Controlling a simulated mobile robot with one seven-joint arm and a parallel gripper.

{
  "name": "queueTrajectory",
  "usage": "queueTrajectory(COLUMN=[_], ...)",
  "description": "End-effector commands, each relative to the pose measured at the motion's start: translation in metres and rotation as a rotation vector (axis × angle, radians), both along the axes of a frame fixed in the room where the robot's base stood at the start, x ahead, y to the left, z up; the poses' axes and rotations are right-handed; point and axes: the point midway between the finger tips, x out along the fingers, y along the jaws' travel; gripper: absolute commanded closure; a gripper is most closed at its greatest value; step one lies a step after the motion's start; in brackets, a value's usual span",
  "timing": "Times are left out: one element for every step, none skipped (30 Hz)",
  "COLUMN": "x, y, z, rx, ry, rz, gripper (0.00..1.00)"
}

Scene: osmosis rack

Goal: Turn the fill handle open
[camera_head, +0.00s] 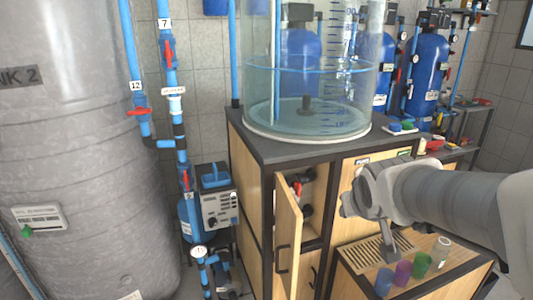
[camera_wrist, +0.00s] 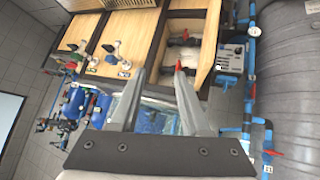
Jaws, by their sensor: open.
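A small red handle (camera_head: 296,188) sits on pipework inside the open compartment of the wooden cabinet (camera_head: 249,185), below the clear tank. I take it as the fill handle; whether it is turned open I cannot tell. The compartment's door (camera_head: 288,245) stands swung open. In the wrist view, a red handle (camera_wrist: 179,65) shows near the tip of the right-hand finger; the depth between them is unclear. My gripper (camera_wrist: 160,72) is open, with nothing between its fingers. In the head view it is to the right of the compartment, partly hidden by my own wrist.
The clear graduated tank (camera_head: 310,75) stands on the cabinet. A big grey tank (camera_head: 75,150) and blue pipes with red valves (camera_head: 138,111) are at left. Coloured cups (camera_head: 403,272) stand on a low wooden unit at lower right. The open door juts forward.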

Motion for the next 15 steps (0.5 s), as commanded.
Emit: queueTrajectory(x=[0.014,0.028,0.044,0.056,0.067,0.082,0.092,0.103,0.116,0.126,0.135,0.147,0.155,0.163,0.173], y=[-0.003,-0.005,-0.008,-0.009,-0.01,-0.011,-0.012,-0.012,-0.013,-0.013,-0.013,-0.012,-0.012,-0.012,-0.012], z=[-0.015,-0.024,-0.033,-0.039,-0.045,-0.054,-0.061,-0.068,-0.078,-0.086,-0.093,-0.104,-0.112,-0.119,-0.131], rx=[-0.008,-0.016,-0.023,-0.029,-0.031,-0.035,-0.036,-0.034,-0.031,-0.027,-0.021,-0.012,-0.003,0.007,0.024], ry=[-0.015,-0.038,-0.069,-0.09,-0.113,-0.143,-0.165,-0.188,-0.218,-0.241,-0.265,-0.297,-0.32,-0.345,-0.378], rz=[0.009,0.021,0.037,0.051,0.065,0.084,0.1,0.116,0.137,0.152,0.169,0.19,0.206,0.221,0.241], gripper=[0.54,0.54,0.54,0.54,0.54,0.54,0.54,0.54,0.54,0.54,0.54,0.54,0.54,0.54,0.54])
